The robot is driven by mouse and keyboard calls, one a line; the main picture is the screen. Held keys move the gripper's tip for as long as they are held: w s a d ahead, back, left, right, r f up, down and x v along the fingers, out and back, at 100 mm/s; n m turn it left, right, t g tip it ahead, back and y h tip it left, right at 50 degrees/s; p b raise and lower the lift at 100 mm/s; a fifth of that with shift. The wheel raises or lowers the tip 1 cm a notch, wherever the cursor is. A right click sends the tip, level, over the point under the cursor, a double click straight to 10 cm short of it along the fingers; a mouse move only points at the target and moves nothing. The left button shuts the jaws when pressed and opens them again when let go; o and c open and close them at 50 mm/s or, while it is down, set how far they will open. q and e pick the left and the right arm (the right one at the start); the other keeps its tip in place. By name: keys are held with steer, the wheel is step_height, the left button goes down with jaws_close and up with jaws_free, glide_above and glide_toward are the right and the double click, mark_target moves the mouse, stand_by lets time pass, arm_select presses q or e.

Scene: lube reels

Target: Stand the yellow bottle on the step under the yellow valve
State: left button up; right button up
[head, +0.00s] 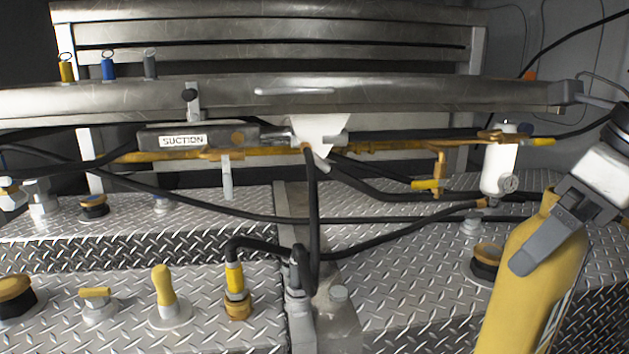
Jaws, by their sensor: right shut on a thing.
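The yellow bottle (530,290) is in the lower right of the head view, large and close, tilted with its top leaning right. Its lower end runs out of the picture. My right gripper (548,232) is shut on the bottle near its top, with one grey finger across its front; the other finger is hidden. A yellow valve (430,184) hangs from the brass pipe right of centre, left of and farther back than the bottle. The diamond-plate step (385,240) lies below the valve. My left gripper is not in view.
A white cylinder (498,165) hangs between the valve and my right arm. Black hoses (400,235) cross above the step. A black-and-yellow cap (487,262) stands just left of the bottle. A post (298,270) with fittings stands at centre. Plate left of the cap looks clear.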

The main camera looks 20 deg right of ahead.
steer(key=w+a+f+n+g, duration=0.3)
steer(key=f+n, duration=0.4)
steer(key=n, duration=0.4)
steer(key=w+a+f+n+g+h, duration=0.1)
steer(key=w+a+f+n+g, duration=0.1)
steer(key=a+f+n, duration=0.4)
steer(key=w+a+f+n+g, duration=0.3)
steer(key=a+f+n, duration=0.2)
steer(key=f+n, duration=0.5)
steer(key=n, duration=0.5)
steer(key=shift+w+a+f+n+g, duration=0.2)
steer(key=shift+w+n+g, duration=0.1)
steer(key=shift+g, duration=0.1)
steer(key=shift+s+a+f, duration=0.1)
